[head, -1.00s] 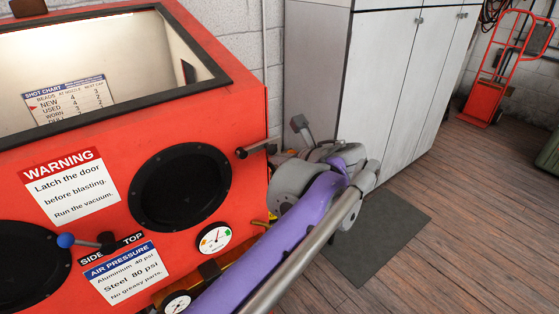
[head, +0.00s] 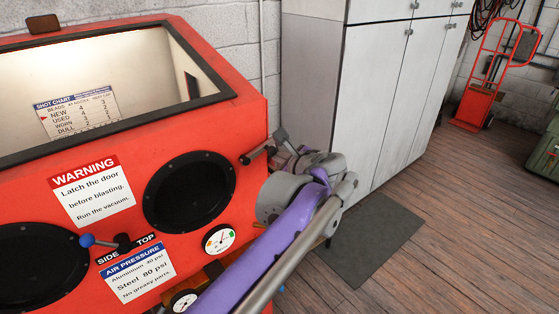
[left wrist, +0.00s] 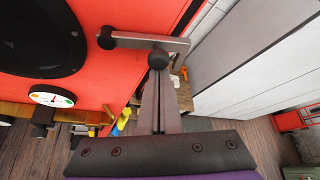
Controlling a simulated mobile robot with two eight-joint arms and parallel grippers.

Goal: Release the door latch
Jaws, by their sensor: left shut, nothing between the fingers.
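The door latch (head: 258,154) is a short lever with a black knob at the right side of the red blast cabinet (head: 150,212). In the left wrist view, the latch (left wrist: 140,42) shows as a grey bar with a black knob at its left end and a second dark knob below. My left gripper (head: 279,137) is just right of the latch. Its shut, empty fingers (left wrist: 159,78) point up at the second knob. I cannot tell whether they touch it. My right gripper is not in view.
A tall pale locker (head: 385,100) stands to the right behind my left arm. A dark mat (head: 372,240) lies on the wooden floor. A red hand truck (head: 492,75) stands at the back right. A pressure gauge (head: 219,239) sits low on the blast cabinet's front.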

